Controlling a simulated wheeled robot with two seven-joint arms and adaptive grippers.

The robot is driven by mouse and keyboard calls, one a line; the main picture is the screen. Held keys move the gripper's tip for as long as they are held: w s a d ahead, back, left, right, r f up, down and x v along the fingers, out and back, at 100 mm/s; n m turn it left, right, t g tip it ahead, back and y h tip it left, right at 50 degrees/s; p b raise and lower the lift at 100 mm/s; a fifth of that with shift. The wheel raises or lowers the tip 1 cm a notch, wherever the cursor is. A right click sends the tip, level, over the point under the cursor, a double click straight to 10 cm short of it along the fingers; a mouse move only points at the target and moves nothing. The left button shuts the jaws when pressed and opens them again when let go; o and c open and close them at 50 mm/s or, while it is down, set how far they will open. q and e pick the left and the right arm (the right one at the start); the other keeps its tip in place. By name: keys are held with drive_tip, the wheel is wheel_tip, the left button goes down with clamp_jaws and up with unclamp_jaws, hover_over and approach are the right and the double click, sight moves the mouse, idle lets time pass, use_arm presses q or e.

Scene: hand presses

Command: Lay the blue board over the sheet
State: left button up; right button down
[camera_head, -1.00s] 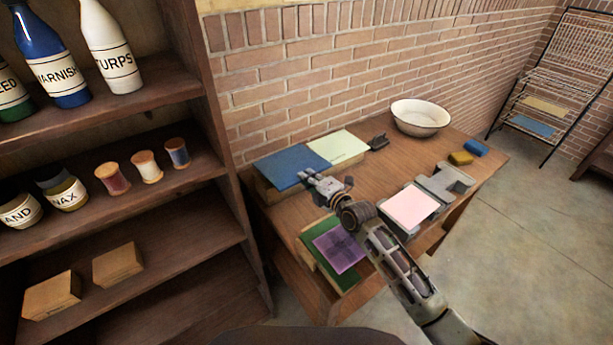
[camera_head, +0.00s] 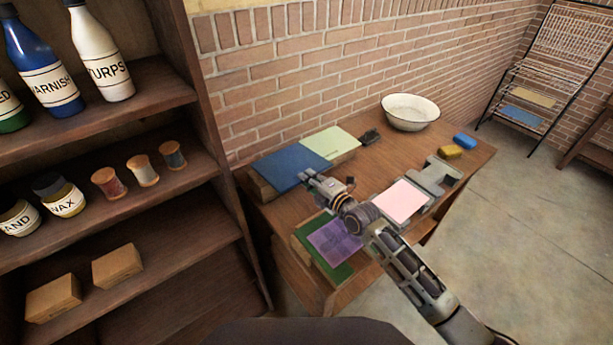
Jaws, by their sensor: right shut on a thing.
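The blue board (camera_head: 285,166) lies flat at the back left of the wooden table, on top of a wooden block. My right gripper (camera_head: 306,174) is at the board's right front edge and is shut on it. A pink sheet (camera_head: 403,201) lies on a grey press near the table's front edge. A purple sheet (camera_head: 334,241) lies on a green board (camera_head: 340,270) at the front left. A pale green board (camera_head: 331,142) lies beside the blue one. My left gripper is out of view.
A white bowl (camera_head: 410,111) stands at the back right. A shelf with bottles (camera_head: 101,55) and jars stands at the left, close to the table.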

drive_tip(key=shift+s+d+r+p, duration=0.45)
drive_tip(key=shift+s+p, duration=0.05)
drive_tip(key=shift+s, duration=0.2)
drive_tip(key=shift+s+d, duration=0.1)
drive_tip(key=shift+f+p+v, duration=0.2)
drive_tip(key=shift+p+v, duration=0.4)
drive_tip(key=shift+v, duration=0.85)
drive_tip(key=shift+f+p+v, duration=0.25)
drive_tip(key=shift+p+v, duration=0.35)
drive_tip(key=shift+v, duration=0.9)
drive_tip(key=shift+f+v, duration=0.2)
drive_tip(key=shift+v, duration=1.25)
drive_tip(key=shift+f+v, duration=0.25)
drive_tip(key=shift+v, duration=1.25)
drive_tip(key=shift+f+v, duration=0.2)
drive_tip(key=shift+v, duration=1.25)
drive_tip(key=shift+s+d+f, duration=0.1)
